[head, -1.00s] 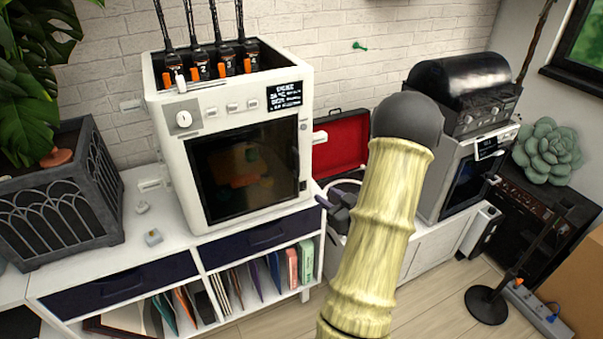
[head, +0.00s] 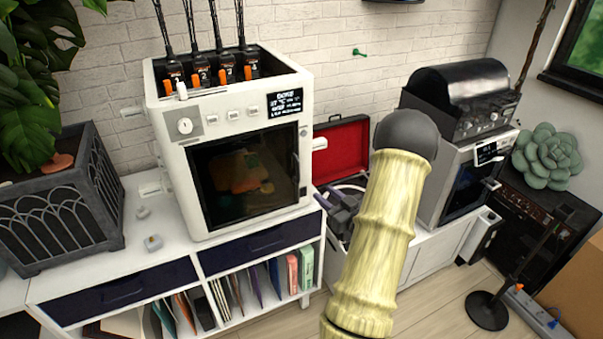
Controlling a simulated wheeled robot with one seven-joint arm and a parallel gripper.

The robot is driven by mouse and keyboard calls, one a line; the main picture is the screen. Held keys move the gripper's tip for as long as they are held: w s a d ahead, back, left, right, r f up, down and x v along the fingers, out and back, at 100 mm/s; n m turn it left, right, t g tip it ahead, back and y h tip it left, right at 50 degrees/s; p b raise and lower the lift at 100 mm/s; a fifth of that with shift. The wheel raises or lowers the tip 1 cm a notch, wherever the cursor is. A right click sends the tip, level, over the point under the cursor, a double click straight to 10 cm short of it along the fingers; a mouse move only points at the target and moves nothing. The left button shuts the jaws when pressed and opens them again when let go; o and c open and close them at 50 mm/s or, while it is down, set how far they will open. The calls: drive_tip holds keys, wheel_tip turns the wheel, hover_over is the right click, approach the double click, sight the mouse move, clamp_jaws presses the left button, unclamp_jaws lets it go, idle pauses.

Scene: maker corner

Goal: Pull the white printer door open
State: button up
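The white printer (head: 309,90) stands on the white cabinet at centre left, with knob, buttons and a small lit display on its front. Its door (head: 235,205) has a large dark window and looks shut, flush with the front. A small dark fitting shows at the door's lower right edge. My bamboo-textured arm (head: 380,230) with a dark rounded joint rises to the right of the printer, apart from the door in the picture. My gripper is not in view, so its opening and any contact cannot be seen.
A red-lined open case (head: 345,145) lies right of the printer, partly behind my arm. A second machine (head: 455,180) with a black domed unit on top stands further right. A grey planter (head: 55,215) is at left. Wooden floor shows at lower right.

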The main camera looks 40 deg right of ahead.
sight(299, 173)
drive_tip(key=w, duration=0.4)
drive_tip(key=w+p, duration=0.1)
drive_tip(key=w, duration=0.3)
drive_tip(key=w+p, duration=0.1)
drive_tip(key=w, duration=0.3)
drive_tip(key=shift+d, duration=0.25)
clamp_jaws()
